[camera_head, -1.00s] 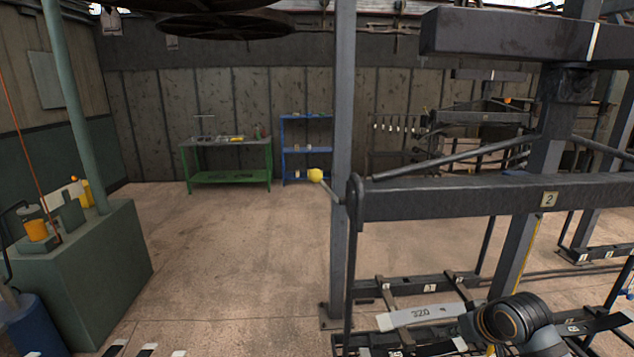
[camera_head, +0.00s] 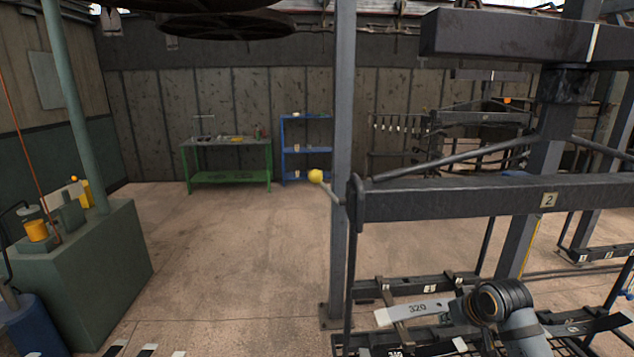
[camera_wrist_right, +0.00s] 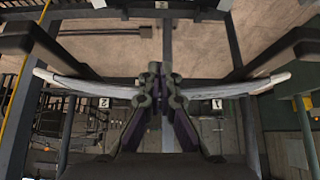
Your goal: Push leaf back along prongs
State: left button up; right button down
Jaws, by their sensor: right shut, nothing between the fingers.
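A pale grey leaf (camera_head: 410,312) marked 320 lies across the low rack in the head view. In the right wrist view it is a long curved strip (camera_wrist_right: 255,86) running left to right, lying across two dark prongs, the left prong (camera_wrist_right: 30,40) and the right prong (camera_wrist_right: 298,45). My right gripper (camera_wrist_right: 162,80) is shut and empty. Its closed fingertips are at the middle of the leaf and hide that part; I cannot tell whether they touch it. In the head view my right wrist covers the leaf's right end. My left gripper is not in view.
A heavy dark beam (camera_head: 455,198) tagged 2 runs above the low rack, with a thin grey post (camera_head: 343,120) at its left. Other leaves (camera_head: 590,323) lie on the rack near my right arm. The floor (camera_head: 230,250) at left is open.

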aim_at(439, 302)
jog(key=w, duration=0.2)
jog(key=w+p, duration=0.1)
jog(key=w, duration=0.2)
jog(key=shift+a, duration=0.2)
jog(key=shift+s+d, duration=0.15)
jog(key=shift+s, duration=2.1)
